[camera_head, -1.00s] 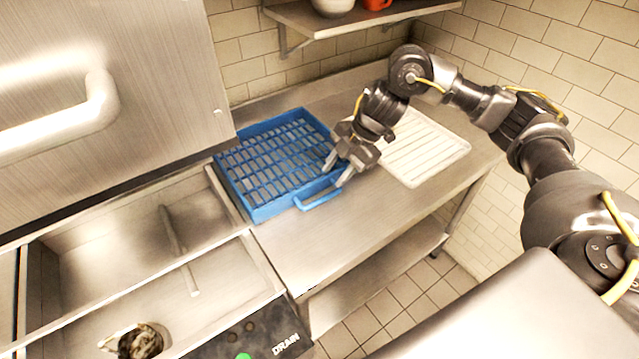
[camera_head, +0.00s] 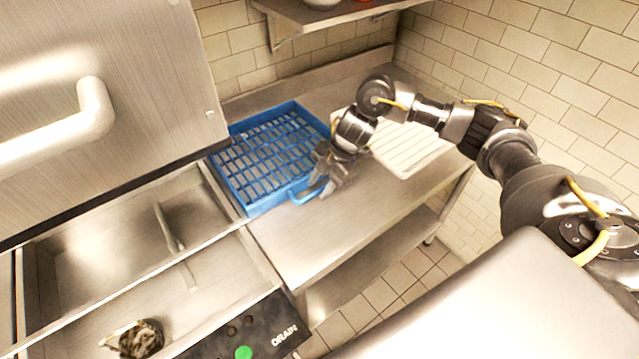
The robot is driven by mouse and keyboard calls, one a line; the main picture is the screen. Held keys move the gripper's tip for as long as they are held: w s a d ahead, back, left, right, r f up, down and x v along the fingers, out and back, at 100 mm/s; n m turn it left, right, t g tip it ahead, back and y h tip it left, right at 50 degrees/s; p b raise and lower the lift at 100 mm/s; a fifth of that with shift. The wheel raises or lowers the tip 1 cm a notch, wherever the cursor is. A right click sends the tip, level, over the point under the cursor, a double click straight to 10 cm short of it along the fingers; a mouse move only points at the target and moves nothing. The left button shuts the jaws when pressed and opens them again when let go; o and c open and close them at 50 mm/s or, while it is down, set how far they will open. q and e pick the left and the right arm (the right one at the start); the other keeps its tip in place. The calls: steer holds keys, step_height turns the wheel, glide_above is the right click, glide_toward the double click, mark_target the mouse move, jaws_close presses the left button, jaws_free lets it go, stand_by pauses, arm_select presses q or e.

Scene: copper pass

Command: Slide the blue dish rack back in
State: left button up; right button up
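The blue dish rack (camera_head: 262,172) is a shallow, open-grid tray lying flat on the steel counter, just right of the sink basin. Its loop handle (camera_head: 306,194) sticks out from the near right side. My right gripper (camera_head: 321,179) is at this handle, pointing down and to the left. Its two fingers look spread, with one on each side of the handle's right end. I cannot tell whether they touch it. My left gripper is out of view.
A large steel hood with a bar handle (camera_head: 88,125) stands at upper left, above the sink basin (camera_head: 100,245). A white ribbed tray (camera_head: 408,147) lies behind my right wrist. The counter (camera_head: 330,228) is bare in front of the rack. A shelf (camera_head: 330,14) hangs above.

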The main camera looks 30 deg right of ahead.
steer(key=shift+a+f, duration=0.15)
steer(key=shift+f, duration=0.3)
steer(key=shift+c, duration=0.4)
jaws_close()
